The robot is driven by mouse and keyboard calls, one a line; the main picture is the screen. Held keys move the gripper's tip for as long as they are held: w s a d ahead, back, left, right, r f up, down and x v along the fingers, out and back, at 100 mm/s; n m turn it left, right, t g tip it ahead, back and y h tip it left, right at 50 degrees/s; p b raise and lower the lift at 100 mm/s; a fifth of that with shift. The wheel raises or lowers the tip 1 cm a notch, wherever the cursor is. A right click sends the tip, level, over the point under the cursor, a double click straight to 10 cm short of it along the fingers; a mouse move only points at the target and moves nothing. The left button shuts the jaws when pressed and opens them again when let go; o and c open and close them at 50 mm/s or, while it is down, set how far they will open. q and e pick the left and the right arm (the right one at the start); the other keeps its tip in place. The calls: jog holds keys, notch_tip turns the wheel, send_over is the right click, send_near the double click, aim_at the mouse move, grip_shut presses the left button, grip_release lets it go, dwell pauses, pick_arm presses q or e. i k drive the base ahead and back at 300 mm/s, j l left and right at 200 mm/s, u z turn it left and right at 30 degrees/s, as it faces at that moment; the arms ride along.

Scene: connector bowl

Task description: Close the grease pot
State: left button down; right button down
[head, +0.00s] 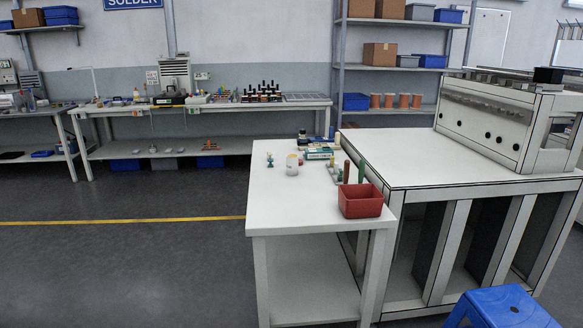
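A small whitish jar with a yellowish band (292,166), which looks like the grease pot, stands upright near the middle of the white table (285,205). It is too small in the head view to tell whether a lid is on it, and I cannot make out a separate lid. Neither of my grippers is in view.
A red bin (361,202) with upright handles stands at the table's right front. Behind the jar are a dark bottle (302,138) and a green box (319,154). Small greenish parts (269,160) stand left of the jar. The table's front left is clear. A blue stool (505,308) stands front right.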

aim_at(293, 159)
jog(key=i+j+u, duration=0.6)
jog(key=i+j, duration=0.2)
jog(key=i+j+u, duration=0.3)
jog(key=i, duration=0.2)
jog(key=i+u, duration=0.3)
jog(key=i, duration=0.15)
jog(key=i+z, duration=0.15)
jog(key=i, duration=0.45)
jog(key=i+j+z, duration=0.15)
jog(key=i, duration=0.4)
jog(key=i+z, duration=0.35)
jog(key=i, duration=0.15)
jog(key=i+j+z, duration=0.15)
jog(key=i+z, duration=0.15)
jog(key=i, duration=0.25)
jog(key=i+z, duration=0.2)
jog(key=z, duration=0.15)
jog(key=i+z, duration=0.2)
jog(key=z, duration=0.2)
jog(key=i+j+z, duration=0.15)
jog(key=z, duration=0.2)
jog(key=i+j+z, duration=0.1)
jog(key=i+z, duration=0.2)
jog(key=z, duration=0.15)
jog(key=i+j+z, duration=0.25)
jog(key=z, duration=0.2)
